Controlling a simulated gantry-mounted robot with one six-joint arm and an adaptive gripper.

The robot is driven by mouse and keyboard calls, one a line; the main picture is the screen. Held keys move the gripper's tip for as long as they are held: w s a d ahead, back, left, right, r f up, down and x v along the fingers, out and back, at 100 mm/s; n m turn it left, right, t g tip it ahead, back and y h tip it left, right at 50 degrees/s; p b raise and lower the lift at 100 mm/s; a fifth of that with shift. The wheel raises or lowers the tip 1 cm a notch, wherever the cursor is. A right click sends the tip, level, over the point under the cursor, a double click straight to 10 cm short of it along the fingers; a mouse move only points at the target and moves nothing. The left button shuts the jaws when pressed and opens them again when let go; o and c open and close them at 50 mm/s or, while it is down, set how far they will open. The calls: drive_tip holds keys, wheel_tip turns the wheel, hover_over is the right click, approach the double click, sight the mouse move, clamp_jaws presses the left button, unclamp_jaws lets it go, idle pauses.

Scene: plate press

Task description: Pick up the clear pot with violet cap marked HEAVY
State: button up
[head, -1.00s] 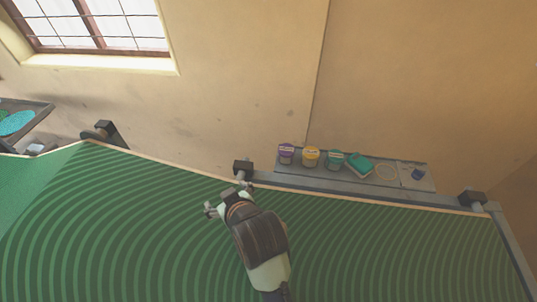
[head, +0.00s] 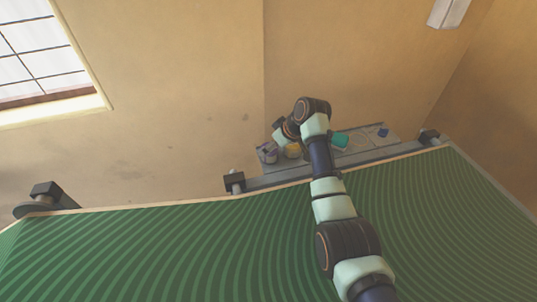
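The clear pot with the violet cap (head: 266,156) stands at the left end of a grey shelf (head: 323,161) beyond the green striped surface. My arm reaches over the shelf, and my gripper (head: 271,147) is small in the picture, at or just above this pot. I cannot tell whether the fingers touch the pot, or whether they are open or shut. The HEAVY mark is too small to read.
A yellow-capped pot (head: 293,152) stands just right of the violet one. My arm hides the green-capped pot. Further right lie a teal block (head: 340,140) and a small blue item (head: 384,132). Dark brackets (head: 234,180) sit along the surface's far edge.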

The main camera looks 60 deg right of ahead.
drive_tip(key=b+x, duration=0.1)
drive_tip(key=x, duration=0.4)
drive_tip(key=shift+b, duration=0.35)
drive_tip(key=c, duration=1.3)
